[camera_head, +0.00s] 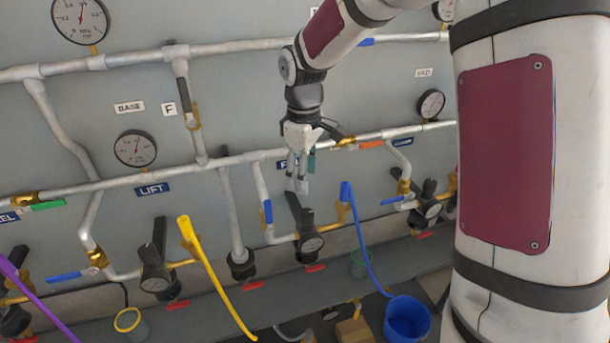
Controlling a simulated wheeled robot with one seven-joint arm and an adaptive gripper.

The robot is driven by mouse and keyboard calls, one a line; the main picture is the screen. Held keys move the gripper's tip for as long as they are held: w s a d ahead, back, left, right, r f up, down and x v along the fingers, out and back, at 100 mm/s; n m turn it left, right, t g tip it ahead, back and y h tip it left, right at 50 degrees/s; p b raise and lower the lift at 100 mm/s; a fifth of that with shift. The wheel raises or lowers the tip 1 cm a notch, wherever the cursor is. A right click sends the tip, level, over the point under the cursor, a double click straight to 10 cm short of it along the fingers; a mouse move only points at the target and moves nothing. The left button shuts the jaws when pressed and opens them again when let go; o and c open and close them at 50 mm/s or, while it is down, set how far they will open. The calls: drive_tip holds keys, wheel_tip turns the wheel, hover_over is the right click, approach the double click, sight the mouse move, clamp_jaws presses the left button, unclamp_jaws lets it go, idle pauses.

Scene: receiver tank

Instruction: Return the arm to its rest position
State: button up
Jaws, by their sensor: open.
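My gripper (299,183) hangs pointing down in front of the pipe wall, in the upper middle of the head view. Its fingers are open and I see nothing held between them. They are just above a black valve handle (295,208); I cannot tell whether they touch it. My arm (325,35) reaches in from the upper right, bent at the wrist. A large arm link of mine fills the right side and hides the wall behind it.
Grey pipes (130,182) with gauges (135,148) and valves cover the wall. A yellow hose (215,275) and a blue hose (362,235) hang down. A blue bucket (407,318) and a cardboard box (354,331) stand low down.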

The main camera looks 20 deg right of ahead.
drive_tip(key=s+r+m+t, duration=0.2)
drive_tip(key=s+r+m, duration=0.2)
drive_tip(key=s, duration=0.9)
drive_tip(key=s+r+m+t, duration=0.2)
drive_tip(key=s+r+m, duration=0.3)
drive_tip(key=s+r, duration=0.4)
drive_tip(key=s, duration=0.5)
drive_tip(key=shift+d+t, duration=0.4)
idle(0.5)
